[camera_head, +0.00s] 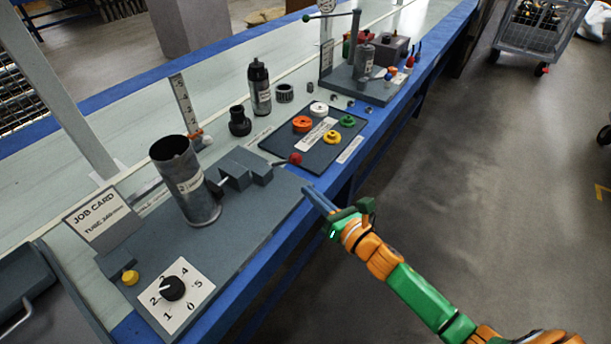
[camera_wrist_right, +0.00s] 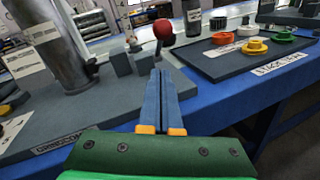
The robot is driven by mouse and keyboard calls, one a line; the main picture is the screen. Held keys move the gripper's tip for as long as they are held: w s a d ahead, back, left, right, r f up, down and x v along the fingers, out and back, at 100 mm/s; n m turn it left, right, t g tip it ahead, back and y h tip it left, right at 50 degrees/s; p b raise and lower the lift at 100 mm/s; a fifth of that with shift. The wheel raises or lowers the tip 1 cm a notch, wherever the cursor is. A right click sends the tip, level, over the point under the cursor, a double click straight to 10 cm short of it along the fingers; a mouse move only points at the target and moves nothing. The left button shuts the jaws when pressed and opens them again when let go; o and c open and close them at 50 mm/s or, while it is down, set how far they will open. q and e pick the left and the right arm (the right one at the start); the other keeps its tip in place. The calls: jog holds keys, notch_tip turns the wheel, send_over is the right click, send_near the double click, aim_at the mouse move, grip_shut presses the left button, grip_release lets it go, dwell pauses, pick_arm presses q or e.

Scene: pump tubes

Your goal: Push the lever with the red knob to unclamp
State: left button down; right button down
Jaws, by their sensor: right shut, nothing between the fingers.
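The red knob (camera_head: 295,158) shows beside the grey clamp blocks (camera_head: 240,169), in front of the dark mat's near corner. In the right wrist view, the red knob (camera_wrist_right: 162,29) stands just beyond my fingertips, on a thin stem that is mostly hard to see. A grey metal tube (camera_head: 185,185) stands tilted next to the clamp blocks and also shows in the right wrist view (camera_wrist_right: 50,45). My right gripper (camera_head: 308,190) is shut and empty over the bench's blue edge, short of the knob and apart from it. My left gripper is not in view.
A dark mat (camera_head: 281,144) holds orange, white, green and yellow caps. A dial panel (camera_head: 193,309), a yellow button (camera_head: 130,277) and a job card (camera_head: 103,217) sit at the near left. A dark bottle (camera_head: 259,88) stands behind the mat.

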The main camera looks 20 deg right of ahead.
aim_at(284, 161)
pick_arm(q)
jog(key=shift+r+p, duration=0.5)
jog(key=shift+p, duration=0.1)
pick_arm(e)
jog(key=shift+w+a+r, duration=0.15)
jog(key=shift+w+r, duration=0.5)
jog(key=shift+w, duration=0.35)
jog(key=shift+w+a+r, duration=0.15)
jog(key=shift+w+r, duration=0.45)
jog(key=shift+w, duration=0.35)
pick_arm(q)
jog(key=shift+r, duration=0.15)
pick_arm(e)
jog(key=shift+r, duration=0.1)
